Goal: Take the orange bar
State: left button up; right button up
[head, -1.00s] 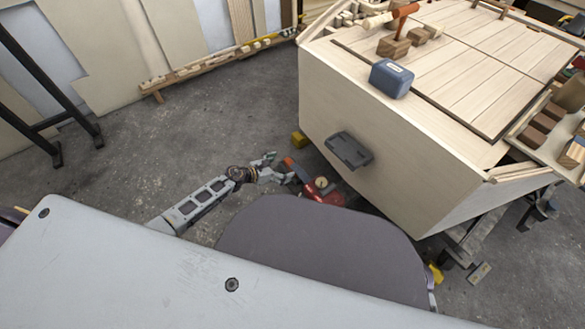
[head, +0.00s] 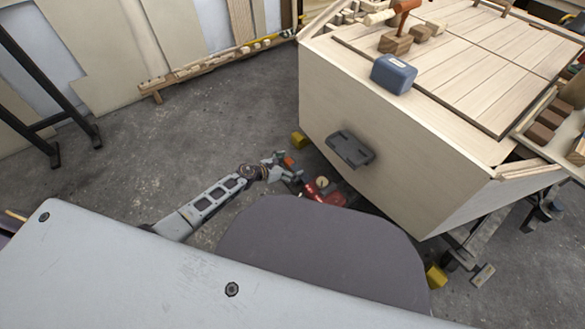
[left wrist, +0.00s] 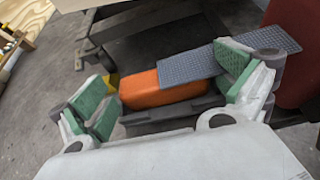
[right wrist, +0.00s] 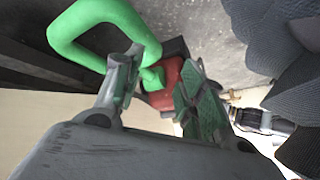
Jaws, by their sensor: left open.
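The orange bar (left wrist: 165,90) lies between the spread fingers of my left gripper (left wrist: 170,95) in the left wrist view, a little beyond the fingertips. A blue-grey ridged plate (left wrist: 210,65) covers its right end. In the head view the bar (head: 288,161) shows as a small orange patch on the floor side of the plywood hull, with my open left gripper (head: 281,170) right at it. In the right wrist view the fingers of my right gripper (right wrist: 155,90) stand apart, with a red thing (right wrist: 165,82) and a green loop handle (right wrist: 100,25) at them. Whether they grip it is unclear.
The plywood hull (head: 390,170) stands to the right, with a dark bracket (head: 349,150) on its side. A yellow block (head: 299,139) and a red tool (head: 325,188) lie near the bar. Grey floor (head: 170,150) is clear to the left.

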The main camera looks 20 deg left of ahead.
aim_at(290, 166)
pick_arm(q)
jog(key=c, duration=0.9)
jog(key=shift+r, duration=0.15)
pick_arm(e)
jog(key=shift+r, duration=0.1)
pick_arm(q)
jog(key=shift+r+p, duration=0.7)
jog(key=shift+r, duration=0.5)
jog(key=shift+r+p, duration=0.55)
jog(key=shift+p, duration=0.05)
jog(key=shift+s+a+f+p, duration=0.1)
jog(key=shift+s+a+p, duration=0.05)
jog(key=shift+s+a, duration=1.95)
jog(key=shift+s+a+r+p, duration=0.1)
jog(key=shift+s+a, duration=1.5)
jog(key=shift+s, duration=1.05)
jog(key=shift+s+a+f+p, duration=0.1)
jog(key=shift+s+a+p, duration=0.05)
jog(key=shift+s+a, duration=1.95)
pick_arm(e)
notch_tip(290, 166, up, 6)
jog(key=d+g+h, duration=0.1)
jog(key=shift+s+n, duration=0.15)
jog(key=shift+n, duration=0.15)
